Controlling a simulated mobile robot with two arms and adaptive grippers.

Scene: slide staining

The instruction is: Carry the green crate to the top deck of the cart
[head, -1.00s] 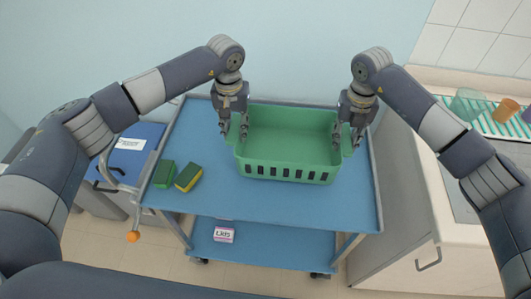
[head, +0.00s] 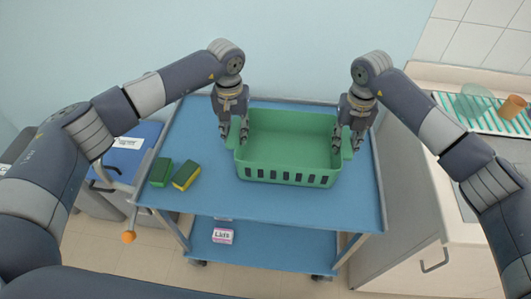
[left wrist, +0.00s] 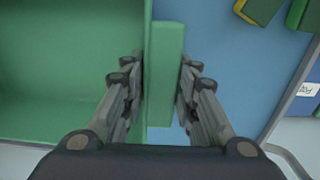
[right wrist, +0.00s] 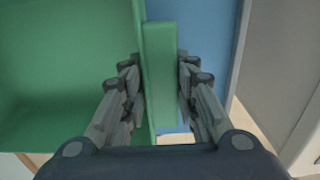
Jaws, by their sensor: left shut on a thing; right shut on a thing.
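The green crate (head: 290,178) is over the blue top deck of the cart (head: 240,200), upright and empty, with slots along its front wall. Whether it rests on the deck or hangs just above it is hard to tell. My left gripper (head: 234,140) is shut on the crate's left handle, which shows between its fingers in the left wrist view (left wrist: 163,75). My right gripper (head: 346,145) is shut on the right handle, seen between its fingers in the right wrist view (right wrist: 160,80).
Two green and yellow sponges (head: 186,176) lie on the deck left of the crate. A box labelled Lids (head: 222,236) sits on the lower shelf. A counter (head: 415,190) with a drying rack and cups stands at the right. The front of the deck is clear.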

